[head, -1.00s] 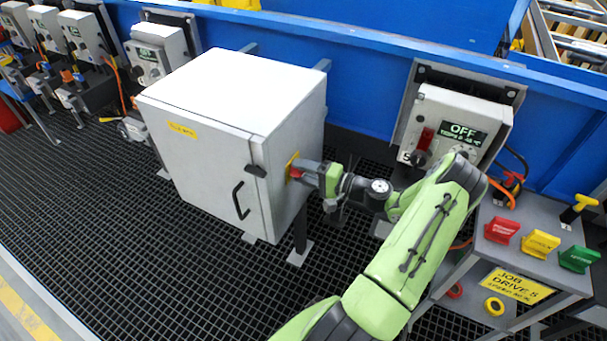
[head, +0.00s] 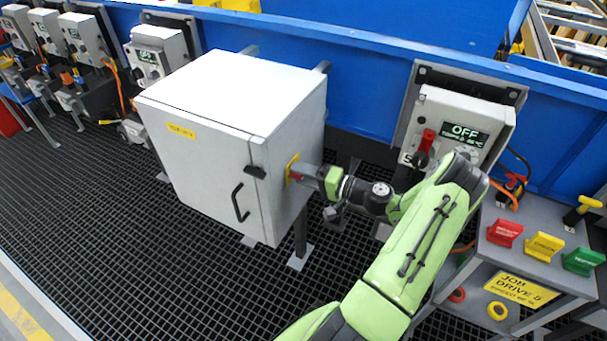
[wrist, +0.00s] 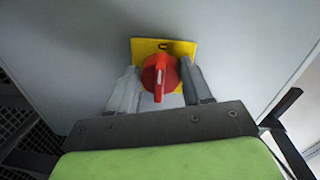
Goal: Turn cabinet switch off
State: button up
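The cabinet (head: 205,165) is a large pale grey box with a black door handle. Its red rotary switch (wrist: 160,77) sits on a yellow plate (wrist: 150,47) on the cabinet's right side. The switch's raised grip points down in the wrist view, and the plate (head: 292,166) also shows in the head view. My gripper (wrist: 161,85) is at the switch, with one grey finger on each side of the red knob. The fingers are apart and I see no firm grip on the knob. The tips (head: 298,176) are small and partly hidden in the head view.
A control box (head: 465,125) reading OFF stands on the blue conveyor side (head: 370,85). A grey stand (head: 520,240) with red, yellow and green blocks is at the right. More control boxes line the left. The dark grating floor (head: 120,230) in front is open.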

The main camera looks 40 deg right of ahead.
jog(key=o, duration=0.4)
jog(key=p+v, duration=0.3)
jog(key=v, duration=1.2)
jog(key=shift+s, duration=0.4)
jog(key=shift+d, duration=0.1)
